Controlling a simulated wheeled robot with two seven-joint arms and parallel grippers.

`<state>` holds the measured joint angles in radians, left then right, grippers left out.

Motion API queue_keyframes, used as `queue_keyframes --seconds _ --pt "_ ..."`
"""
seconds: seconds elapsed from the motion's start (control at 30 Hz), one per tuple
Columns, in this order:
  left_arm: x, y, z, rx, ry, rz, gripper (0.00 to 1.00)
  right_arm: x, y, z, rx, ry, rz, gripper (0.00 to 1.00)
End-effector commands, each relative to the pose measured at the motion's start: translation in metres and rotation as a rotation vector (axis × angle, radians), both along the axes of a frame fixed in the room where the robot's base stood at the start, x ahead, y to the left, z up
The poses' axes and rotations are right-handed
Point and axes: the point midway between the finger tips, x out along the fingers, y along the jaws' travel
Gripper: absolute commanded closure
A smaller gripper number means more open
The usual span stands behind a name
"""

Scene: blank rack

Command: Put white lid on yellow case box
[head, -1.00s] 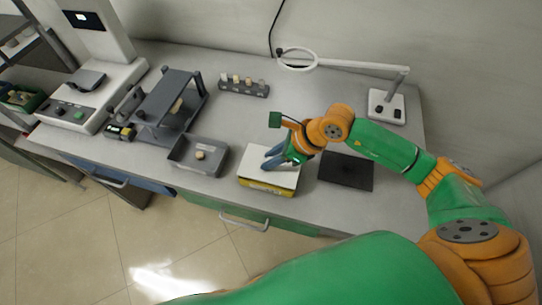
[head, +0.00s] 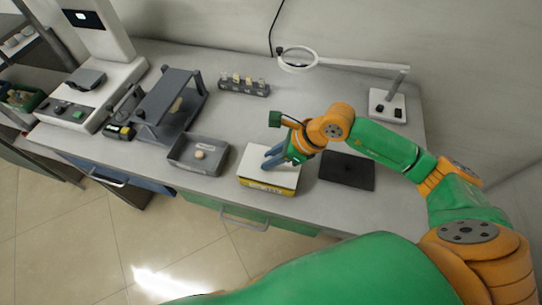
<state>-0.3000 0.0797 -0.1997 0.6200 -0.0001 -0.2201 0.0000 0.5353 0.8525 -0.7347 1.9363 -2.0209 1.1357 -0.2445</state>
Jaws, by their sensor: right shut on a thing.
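The yellow case box (head: 266,187) sits near the front edge of the grey bench. The white lid (head: 255,160) lies over the top of the box and looks level; whether it is fully seated I cannot tell. My right gripper (head: 270,160) is at the lid's upper right, its blue-grey fingers shut on the lid. The fingers and wrist hide part of the lid's right side. My left gripper is not in view.
A grey tray (head: 178,167) holding a small round piece (head: 200,154) stands left of the box. A black plate (head: 347,184) lies just right. A magnifier lamp (head: 386,104), a vial rack (head: 243,90) and a grey stand (head: 170,125) stand further back.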

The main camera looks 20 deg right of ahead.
Motion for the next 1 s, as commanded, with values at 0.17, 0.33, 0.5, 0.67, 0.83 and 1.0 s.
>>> queue_keyframes --seconds 0.17,0.33,0.5,0.67,0.83,1.0 --pt "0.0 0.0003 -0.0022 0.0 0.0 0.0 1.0 0.0001 -0.0001 -0.001 0.0 0.0 0.0 1.0" --pt "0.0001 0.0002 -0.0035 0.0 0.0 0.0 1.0 0.0 -0.0001 -0.0002 0.0 0.0 0.0 1.0" --pt "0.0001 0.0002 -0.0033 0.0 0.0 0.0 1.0 -0.0001 -0.0001 -0.0001 0.0 0.0 0.0 1.0" --pt "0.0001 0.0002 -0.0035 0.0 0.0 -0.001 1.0 -0.0001 -0.0001 -0.0002 0.0 0.0 0.0 1.0" --pt "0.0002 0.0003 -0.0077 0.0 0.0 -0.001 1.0 0.0 -0.0001 -0.0013 0.0 0.0 0.0 1.0" --pt "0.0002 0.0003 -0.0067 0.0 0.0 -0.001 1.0 0.0 -0.0001 -0.0001 0.0 0.0 0.0 1.0"
